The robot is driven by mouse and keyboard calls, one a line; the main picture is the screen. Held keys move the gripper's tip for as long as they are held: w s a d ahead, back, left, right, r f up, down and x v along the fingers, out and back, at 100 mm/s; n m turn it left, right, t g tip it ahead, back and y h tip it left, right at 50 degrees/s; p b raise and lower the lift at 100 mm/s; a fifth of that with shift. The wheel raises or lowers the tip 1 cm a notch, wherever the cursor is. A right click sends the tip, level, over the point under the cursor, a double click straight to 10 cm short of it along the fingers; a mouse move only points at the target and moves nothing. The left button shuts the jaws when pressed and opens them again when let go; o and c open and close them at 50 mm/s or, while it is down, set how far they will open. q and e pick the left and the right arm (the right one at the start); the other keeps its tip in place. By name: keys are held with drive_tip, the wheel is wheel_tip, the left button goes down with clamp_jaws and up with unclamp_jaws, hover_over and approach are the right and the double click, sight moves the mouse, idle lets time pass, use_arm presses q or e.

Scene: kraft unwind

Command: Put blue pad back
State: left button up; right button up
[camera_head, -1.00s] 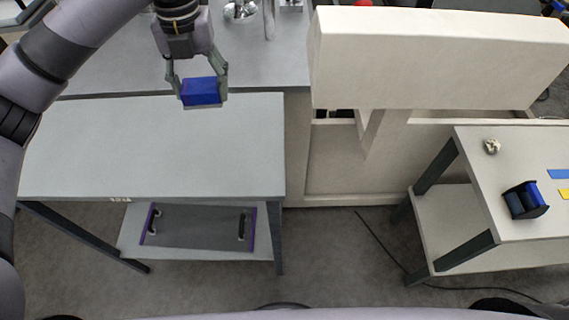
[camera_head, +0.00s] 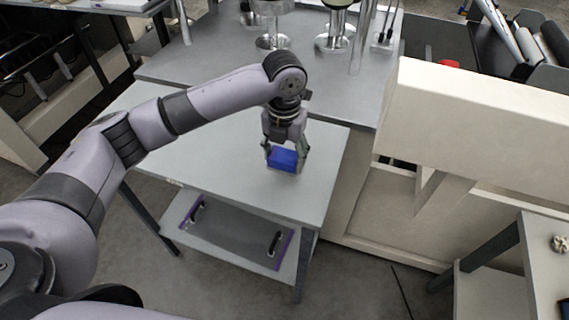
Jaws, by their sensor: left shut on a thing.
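The blue pad (camera_head: 283,159) is a small blue block in the head view, near the middle of the picture. My left gripper (camera_head: 285,155) points down and is shut on the blue pad, with a finger on each side of it. The pad is over the right part of the grey table (camera_head: 215,165); I cannot tell whether it touches the top. My right gripper is not in view.
A lower shelf under the table holds a grey tray with purple edges (camera_head: 230,235). Behind is a grey counter (camera_head: 210,55) with metal stands (camera_head: 335,42). A large cream machine housing (camera_head: 480,120) stands at right. A side table (camera_head: 545,270) is at lower right.

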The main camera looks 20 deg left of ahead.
sight(284, 177)
use_arm(q)
drive_tip(key=shift+f, duration=0.4)
wheel_tip(284, 177, down, 4)
drive_tip(key=shift+r+p, duration=0.1)
drive_tip(key=shift+p, duration=0.35)
drive_tip(key=shift+f, duration=0.2)
drive_tip(key=o, duration=1.1)
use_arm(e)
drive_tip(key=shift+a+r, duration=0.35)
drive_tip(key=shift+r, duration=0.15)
use_arm(q)
drive_tip(key=shift+r, duration=0.1)
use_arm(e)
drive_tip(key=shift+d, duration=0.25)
